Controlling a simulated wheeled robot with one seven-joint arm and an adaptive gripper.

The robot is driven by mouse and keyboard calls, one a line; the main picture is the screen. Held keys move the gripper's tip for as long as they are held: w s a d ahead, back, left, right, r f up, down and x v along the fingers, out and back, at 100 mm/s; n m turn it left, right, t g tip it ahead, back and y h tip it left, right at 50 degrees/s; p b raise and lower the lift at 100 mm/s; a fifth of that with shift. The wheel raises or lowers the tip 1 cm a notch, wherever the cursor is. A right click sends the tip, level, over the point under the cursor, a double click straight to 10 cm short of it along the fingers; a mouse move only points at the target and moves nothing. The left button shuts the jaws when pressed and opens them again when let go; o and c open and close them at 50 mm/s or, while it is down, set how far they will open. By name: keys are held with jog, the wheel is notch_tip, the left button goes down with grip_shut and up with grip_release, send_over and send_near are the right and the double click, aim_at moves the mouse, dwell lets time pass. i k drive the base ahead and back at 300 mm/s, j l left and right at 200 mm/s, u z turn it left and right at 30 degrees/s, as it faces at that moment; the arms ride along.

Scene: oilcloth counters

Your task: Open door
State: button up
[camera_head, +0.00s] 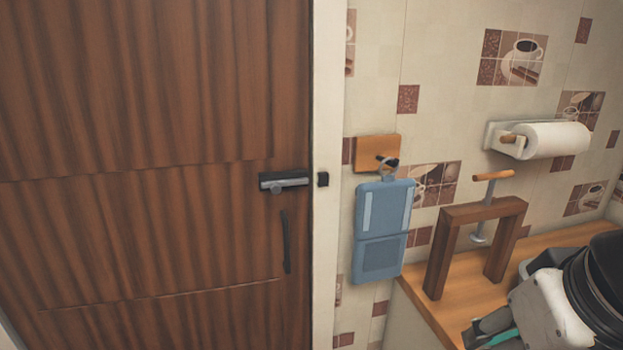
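A brown wood-grain door (150,230) fills the left half of the view and looks closed against its white frame (327,90). A slim black pull handle (286,242) stands upright near the door's right edge. Above it is a slide latch (284,182) with a grey bar and knob. A small black catch (323,179) sits on the frame beside it; I see no bar across the gap between them. My gripper (490,328) is partly in view at the bottom right, well away from the handle. Its fingertips are not clear, so its opening cannot be told.
A wooden counter (455,315) runs along the right wall, holding a dark wooden frame with a screw clamp (450,232). A blue hanging item (382,230) hangs from a wooden hook plate (368,154) beside the door frame. A paper roll (555,140) is mounted higher up.

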aim_at(139, 139)
jog(key=u, duration=1.25)
jog(key=k+j+z, duration=0.15)
jog(key=k+j, duration=0.1)
